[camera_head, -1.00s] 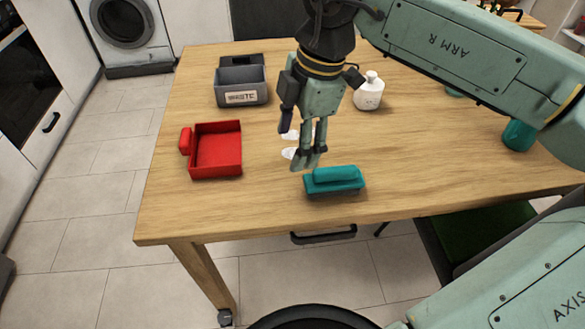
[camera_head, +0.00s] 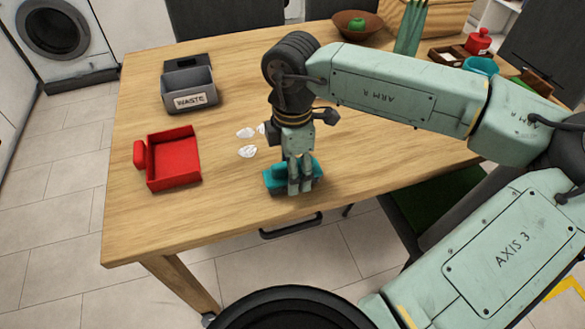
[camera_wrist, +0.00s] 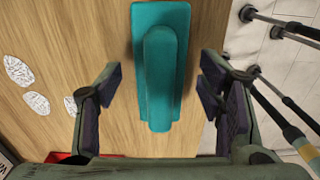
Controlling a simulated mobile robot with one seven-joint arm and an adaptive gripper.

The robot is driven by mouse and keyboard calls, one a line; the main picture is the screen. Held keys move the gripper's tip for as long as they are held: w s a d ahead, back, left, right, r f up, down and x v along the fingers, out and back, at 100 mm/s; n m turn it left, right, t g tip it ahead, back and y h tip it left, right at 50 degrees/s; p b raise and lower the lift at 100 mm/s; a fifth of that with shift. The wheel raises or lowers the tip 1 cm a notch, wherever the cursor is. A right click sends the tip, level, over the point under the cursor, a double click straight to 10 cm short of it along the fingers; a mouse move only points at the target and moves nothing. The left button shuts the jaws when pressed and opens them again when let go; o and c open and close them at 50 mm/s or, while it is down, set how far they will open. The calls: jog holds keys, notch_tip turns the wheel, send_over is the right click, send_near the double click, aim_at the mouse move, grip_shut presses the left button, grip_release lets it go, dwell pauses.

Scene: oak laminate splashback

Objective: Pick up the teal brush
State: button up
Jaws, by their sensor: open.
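The teal brush (camera_head: 276,179) lies on the wooden table near its front edge, with its raised handle on top. In the wrist view the brush (camera_wrist: 160,75) lies lengthwise between the two fingers, with a gap on each side. My gripper (camera_head: 300,188) is over the brush and hides part of it in the head view. In the wrist view my gripper (camera_wrist: 160,85) is open and empty, its dark pads apart on either side of the handle. I cannot tell whether the fingers touch the table.
White crumpled pieces (camera_head: 248,151) lie behind the brush. A red dustpan-like tray (camera_head: 173,160) is at the left. A grey bin labelled WASTE (camera_head: 188,90) stands behind it. A brown bowl (camera_head: 357,25) is at the back. The front left of the table is clear.

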jog(key=shift+f, duration=0.5)
jog(key=c, duration=1.3)
jog(key=shift+r, duration=0.15)
notch_tip(320, 180, up, 10)
jog(key=shift+f+b, duration=0.1)
jog(key=shift+b, duration=0.8)
jog(key=o, duration=0.7)
jog(key=c, duration=0.5)
